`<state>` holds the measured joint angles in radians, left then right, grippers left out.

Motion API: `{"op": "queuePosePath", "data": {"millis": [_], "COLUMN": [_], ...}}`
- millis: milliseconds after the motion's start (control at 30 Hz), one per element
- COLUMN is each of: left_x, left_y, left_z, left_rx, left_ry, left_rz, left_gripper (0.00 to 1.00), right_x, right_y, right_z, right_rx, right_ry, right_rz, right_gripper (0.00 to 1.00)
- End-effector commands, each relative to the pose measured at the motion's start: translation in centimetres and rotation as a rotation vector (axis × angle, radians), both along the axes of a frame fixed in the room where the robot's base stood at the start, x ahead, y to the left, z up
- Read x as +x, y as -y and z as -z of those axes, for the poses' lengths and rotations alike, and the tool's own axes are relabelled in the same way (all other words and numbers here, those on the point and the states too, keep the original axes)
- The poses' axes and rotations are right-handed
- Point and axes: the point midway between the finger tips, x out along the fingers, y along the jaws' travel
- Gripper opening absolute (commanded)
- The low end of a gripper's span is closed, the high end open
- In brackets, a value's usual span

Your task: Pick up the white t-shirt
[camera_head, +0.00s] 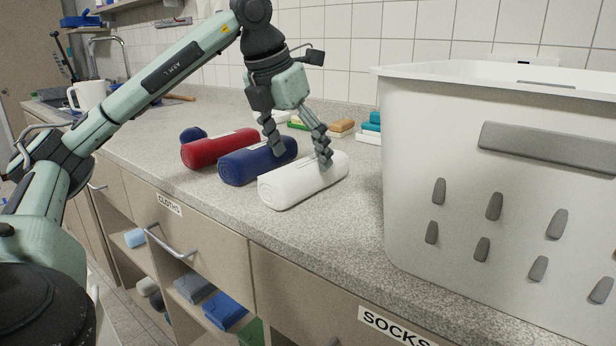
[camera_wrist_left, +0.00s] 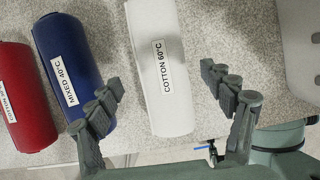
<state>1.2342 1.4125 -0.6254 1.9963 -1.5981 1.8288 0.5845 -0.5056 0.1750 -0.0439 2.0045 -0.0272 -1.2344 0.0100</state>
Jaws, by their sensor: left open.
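The white t-shirt (camera_head: 300,184) is a rolled white bundle on the speckled counter, nearest to me in a row of rolls. In the left wrist view the white roll (camera_wrist_left: 160,72) carries a "COTTON 60°C" label. My left gripper (camera_head: 297,152) points down over the row, open and empty. In the left wrist view my left gripper (camera_wrist_left: 162,82) has one finger on each side of the white roll, the left one overlapping the blue roll's edge. I cannot tell whether the fingers touch the cloth. My right gripper is out of view.
A blue roll (camera_head: 240,168) lies close beside the white one, with a red roll (camera_head: 208,152) beyond it. A large white basket (camera_head: 440,130) stands on the counter to the right. Soap-like blocks (camera_head: 342,126) lie behind near the tiled wall. Drawers and open shelves are below.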

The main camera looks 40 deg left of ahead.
Motion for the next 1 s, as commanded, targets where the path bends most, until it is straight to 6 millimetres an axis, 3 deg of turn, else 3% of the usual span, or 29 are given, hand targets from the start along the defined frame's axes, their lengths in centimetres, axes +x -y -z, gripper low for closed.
{"op": "queuePosePath", "data": {"millis": [200,533,1000], "left_x": [1.2,1.5,1.5], "left_y": [0.2,0.2,0.2], "left_z": [3.1,3.7,3.7], "left_rx": [0.001,-0.001,-0.001], "left_ry": [-0.003,-0.001,-0.001], "left_rz": [0.000,0.000,-0.001], "left_gripper": [0.81,0.81,0.23], "right_x": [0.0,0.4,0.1], "right_y": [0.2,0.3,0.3], "right_z": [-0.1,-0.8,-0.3], "right_rx": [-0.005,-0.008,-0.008], "right_ry": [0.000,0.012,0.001], "right_rz": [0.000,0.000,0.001], "right_gripper": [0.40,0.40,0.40]}}
